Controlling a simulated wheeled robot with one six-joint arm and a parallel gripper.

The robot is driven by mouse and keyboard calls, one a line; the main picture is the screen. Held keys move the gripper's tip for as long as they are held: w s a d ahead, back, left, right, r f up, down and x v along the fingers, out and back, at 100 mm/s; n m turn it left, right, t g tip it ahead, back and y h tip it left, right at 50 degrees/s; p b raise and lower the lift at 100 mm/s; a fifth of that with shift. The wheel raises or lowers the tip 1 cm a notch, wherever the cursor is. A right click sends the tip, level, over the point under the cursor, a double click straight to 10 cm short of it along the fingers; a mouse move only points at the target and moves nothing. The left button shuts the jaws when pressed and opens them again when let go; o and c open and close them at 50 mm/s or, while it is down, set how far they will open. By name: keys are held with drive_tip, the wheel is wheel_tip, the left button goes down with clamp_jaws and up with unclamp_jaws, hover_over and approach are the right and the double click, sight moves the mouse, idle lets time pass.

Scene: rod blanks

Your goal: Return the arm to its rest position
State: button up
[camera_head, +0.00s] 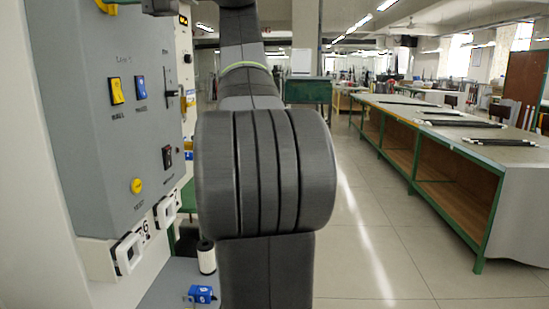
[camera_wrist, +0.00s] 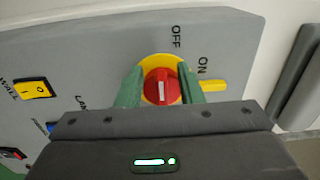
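My gripper (camera_wrist: 160,88) shows in the wrist view with its two green fingers apart, one on each side of a red rotary knob (camera_wrist: 160,87) on a yellow disc (camera_wrist: 150,62). The knob has a white mark, and the words OFF and ON are printed beside it. I cannot tell whether the fingers touch the knob or stand just clear of it. In the head view my dark grey arm (camera_head: 265,170) fills the middle, reaching up beside the grey control panel (camera_head: 75,120). My gripper is not seen there.
The panel carries a yellow switch (camera_head: 116,90), a blue switch (camera_head: 140,87) and a yellow button (camera_head: 136,186). A blue item (camera_head: 201,294) and a dark-and-white cylinder (camera_head: 206,258) are low beside my arm. A long workbench (camera_head: 455,145) stands at right, with open floor before it.

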drive_tip(key=d, duration=1.3)
drive_tip(key=a, duration=1.4)
drive_tip(key=shift+a+r+p, duration=0.1)
drive_tip(key=shift+r+p, duration=0.2)
drive_tip(key=shift+p, duration=0.1)
drive_tip(key=m+p, duration=0.2)
drive_tip(key=shift+r+m+p, duration=0.35)
drive_tip(key=shift+m, duration=0.05)
drive_tip(key=shift+w+r+m+p, duration=0.1)
drive_tip(key=shift+m+p, duration=0.75)
drive_tip(key=shift+m, duration=0.05)
drive_tip(key=shift+m, duration=0.3)
